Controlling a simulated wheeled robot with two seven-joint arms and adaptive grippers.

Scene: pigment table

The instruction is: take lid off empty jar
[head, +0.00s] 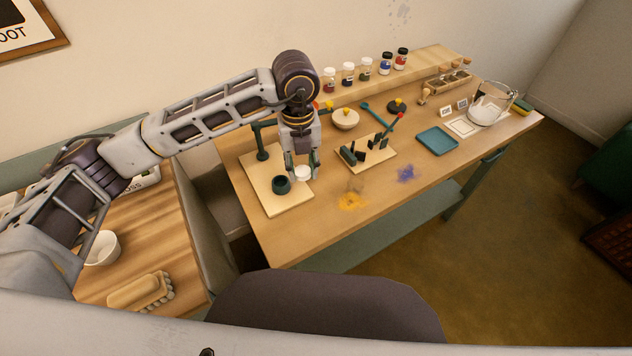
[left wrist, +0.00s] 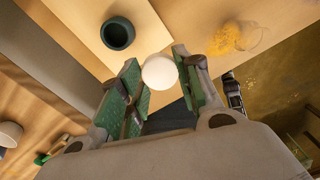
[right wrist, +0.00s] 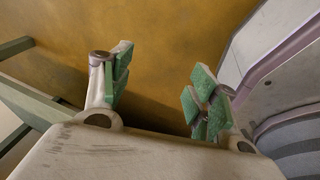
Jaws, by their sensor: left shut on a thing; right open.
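A round white lid (head: 303,173) is between the fingertips of my left gripper (head: 303,165), at the right edge of a pale wooden board (head: 270,205). It also shows in the left wrist view as a plain white disc (left wrist: 160,72) seen from above. My left gripper is shut on it. The jar's body under the lid is hidden, and I cannot tell whether the lid is still seated on it. My right gripper (right wrist: 160,85) is outside the head view. In the right wrist view it is open and empty above the brown floor.
A dark teal cup (head: 282,186) stands just left of the lid, with a green stand (head: 262,145) behind. A tool block (head: 368,155) is to the right. Yellow powder (head: 352,200) marks the table's front.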

